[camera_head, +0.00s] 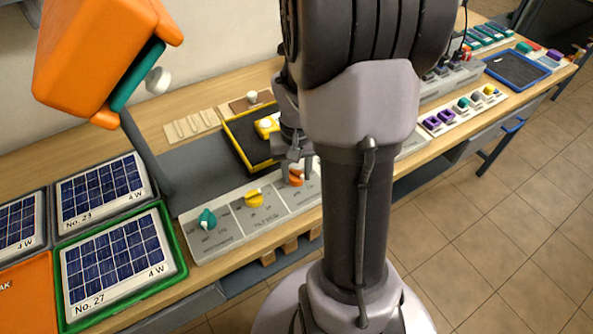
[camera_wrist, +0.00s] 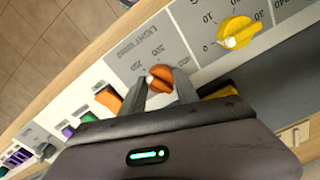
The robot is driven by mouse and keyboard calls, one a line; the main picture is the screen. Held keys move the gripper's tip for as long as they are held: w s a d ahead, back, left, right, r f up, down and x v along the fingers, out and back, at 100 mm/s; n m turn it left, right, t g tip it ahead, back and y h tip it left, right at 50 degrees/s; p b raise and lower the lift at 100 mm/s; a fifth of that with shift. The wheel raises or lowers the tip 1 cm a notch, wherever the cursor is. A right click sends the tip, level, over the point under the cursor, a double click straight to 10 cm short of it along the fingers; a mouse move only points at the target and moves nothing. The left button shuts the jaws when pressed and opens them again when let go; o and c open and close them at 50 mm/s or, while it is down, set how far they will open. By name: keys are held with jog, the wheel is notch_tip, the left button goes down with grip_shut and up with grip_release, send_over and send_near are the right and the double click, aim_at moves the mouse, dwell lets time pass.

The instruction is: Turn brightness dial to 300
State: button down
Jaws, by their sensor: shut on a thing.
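An orange dial (camera_wrist: 161,76) sits on a light grey control panel (camera_head: 224,237), in a section whose upside-down label in the wrist view seems to begin with LIGHT. My gripper (camera_wrist: 160,88) is shut on this dial, one finger on each side. The dial also shows under my gripper (camera_head: 297,162) in the head view (camera_head: 296,176). Small numbers stand around it; one looks like 200. A pale mark shows on the dial's left side in the wrist view, but the exact value it points at is too small to read.
A yellow dial (camera_head: 254,197) and a teal dial (camera_head: 207,219) sit on the same panel to the left. An orange lamp head (camera_head: 95,55) hangs over solar panels (camera_head: 115,258) at the left. A yellow-edged black tray (camera_head: 236,137) lies behind the panel.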

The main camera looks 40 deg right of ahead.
aim_at(296, 172)
jog(key=m, duration=0.5)
jog(key=shift+m+b, duration=0.3)
jog(key=shift+b, duration=0.05)
jog(key=m+b, duration=0.1)
jog(key=m, duration=0.3)
jog(key=shift+m, duration=0.7)
jog(key=c, duration=0.9)
grip_release()
notch_tip(296, 172, up, 17)
jog(key=p, duration=0.7)
jog(key=shift+r+p, duration=0.2)
jog(key=shift+p, duration=0.2)
